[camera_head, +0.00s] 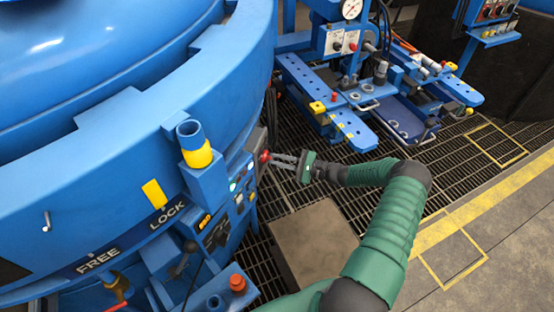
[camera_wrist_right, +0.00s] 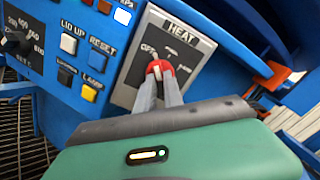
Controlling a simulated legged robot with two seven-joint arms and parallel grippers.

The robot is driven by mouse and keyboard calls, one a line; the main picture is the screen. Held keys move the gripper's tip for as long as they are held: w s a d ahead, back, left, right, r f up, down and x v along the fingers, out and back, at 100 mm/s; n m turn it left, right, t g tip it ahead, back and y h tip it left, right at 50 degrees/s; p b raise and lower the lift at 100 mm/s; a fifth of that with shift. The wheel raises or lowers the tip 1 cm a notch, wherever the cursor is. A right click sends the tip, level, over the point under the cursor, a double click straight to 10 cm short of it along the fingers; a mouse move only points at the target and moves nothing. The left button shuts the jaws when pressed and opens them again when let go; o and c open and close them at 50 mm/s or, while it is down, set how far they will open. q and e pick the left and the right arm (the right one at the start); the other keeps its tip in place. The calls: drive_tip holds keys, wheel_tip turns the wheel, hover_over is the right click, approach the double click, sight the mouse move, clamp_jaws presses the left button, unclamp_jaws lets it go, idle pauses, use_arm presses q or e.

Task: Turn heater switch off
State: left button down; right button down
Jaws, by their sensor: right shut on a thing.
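The heater switch is a red knob (camera_wrist_right: 159,69) on a grey panel (camera_wrist_right: 176,40) labelled HEAT, seen in the right wrist view. An OFF mark shows at the upper left of the knob. My right gripper (camera_wrist_right: 160,80) is shut on the red knob, its two grey fingers on either side. The fingers hide part of the knob, so its exact setting is hard to tell. In the head view the red knob (camera_head: 265,156) is on the side of the blue furnace, with my right gripper (camera_head: 272,158) reaching it from the right. My left gripper is not in view.
Beside the HEAT panel, the blue control panel (camera_wrist_right: 80,80) carries LID UP, RESET and LAMP buttons and a black dial (camera_wrist_right: 15,40). The blue furnace (camera_head: 130,130) fills the left. A blue machine (camera_head: 370,90) stands at the back over a grated floor (camera_head: 300,190).

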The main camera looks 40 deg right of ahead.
drive_tip(key=shift+f+n, duration=0.2)
drive_tip(key=shift+n, duration=0.6)
drive_tip(key=c, duration=1.5)
unclamp_jaws()
drive_tip(key=shift+d, duration=0.1)
drive_tip(key=shift+o, duration=0.2)
drive_tip(key=shift+s+r, duration=0.1)
drive_tip(key=v, duration=1.6)
drive_tip(key=shift+s+d+p, duration=0.2)
drive_tip(key=shift+d+p, duration=0.05)
drive_tip(key=shift+p, duration=0.1)
